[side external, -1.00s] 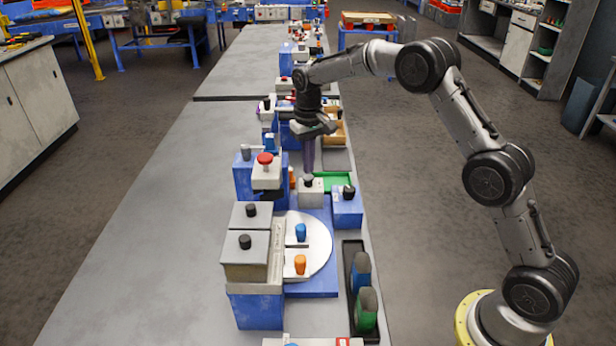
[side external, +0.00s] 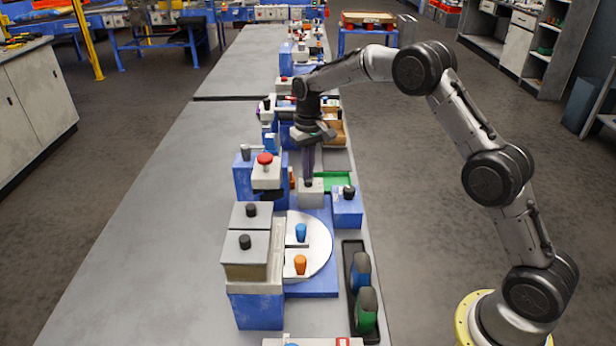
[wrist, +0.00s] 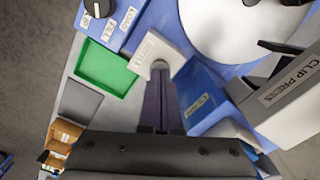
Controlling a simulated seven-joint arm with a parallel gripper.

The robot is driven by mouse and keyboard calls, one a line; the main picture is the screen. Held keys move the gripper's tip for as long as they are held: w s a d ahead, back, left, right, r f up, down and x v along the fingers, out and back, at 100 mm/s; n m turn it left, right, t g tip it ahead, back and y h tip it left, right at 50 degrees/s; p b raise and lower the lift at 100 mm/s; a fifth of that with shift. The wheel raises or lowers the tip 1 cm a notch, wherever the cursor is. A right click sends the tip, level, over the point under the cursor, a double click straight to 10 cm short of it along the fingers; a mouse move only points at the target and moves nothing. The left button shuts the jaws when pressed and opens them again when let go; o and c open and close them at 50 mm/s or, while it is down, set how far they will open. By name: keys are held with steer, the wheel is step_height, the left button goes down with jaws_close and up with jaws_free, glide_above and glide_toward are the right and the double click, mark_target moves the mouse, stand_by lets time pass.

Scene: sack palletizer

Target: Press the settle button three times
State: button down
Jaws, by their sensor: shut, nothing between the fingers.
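A small white box (side external: 311,198) with a dark button on top stands beside the green tray. In the wrist view the white box (wrist: 146,47) carries a label that I cannot read for sure; it looks like the settle button's box. My gripper (side external: 308,178) is shut and empty, its purple fingers pointing down with their tips at the button on the box. In the wrist view my gripper (wrist: 160,70) covers the button, so I cannot tell how far it is pressed in.
A blue box with a black knob (side external: 348,192) stands close on the right. The green tray (wrist: 103,68) lies beside the white box. A white turntable (side external: 318,240) and the clip press (wrist: 285,90) are also near. Bare bench (side external: 150,250) lies to the left.

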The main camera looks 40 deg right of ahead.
steer(key=shift+f, duration=0.6)
steer(key=shift+r, duration=0.1)
steer(key=shift+r, duration=1.05)
steer(key=shift+f, duration=0.25)
steer(key=shift+f, duration=0.7)
steer(key=shift+r, duration=1.1)
steer(key=shift+f, duration=0.55)
